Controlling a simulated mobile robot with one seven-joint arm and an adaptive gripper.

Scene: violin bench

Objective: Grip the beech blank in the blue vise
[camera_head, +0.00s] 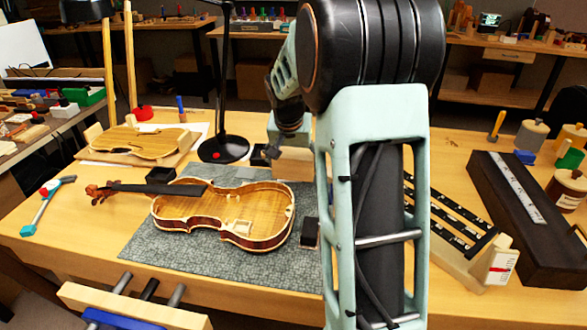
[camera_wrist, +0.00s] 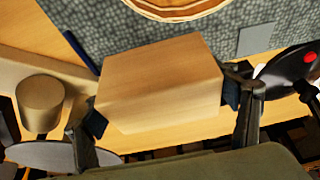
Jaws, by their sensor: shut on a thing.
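The beech blank (camera_wrist: 160,82) is a plain pale wooden block, held between the two fingers of my gripper (camera_wrist: 164,106) in the wrist view. One finger presses on each end of it. In the head view the blank (camera_head: 295,163) shows partly behind my arm, near the back edge of the grey mat. My gripper's fingers are mostly hidden there. The blue vise (camera_head: 122,319) is at the bottom left of the head view, at the bench's front edge, with a wooden jaw (camera_head: 135,303) and metal rods. It is cut off by the frame, and the blank is well apart from it.
An open violin body (camera_head: 225,213) lies on the grey mat (camera_head: 165,250) between the blank and the vise. A black lamp base (camera_head: 223,149) with its pole stands behind it. A violin plate (camera_head: 140,141) lies at back left.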

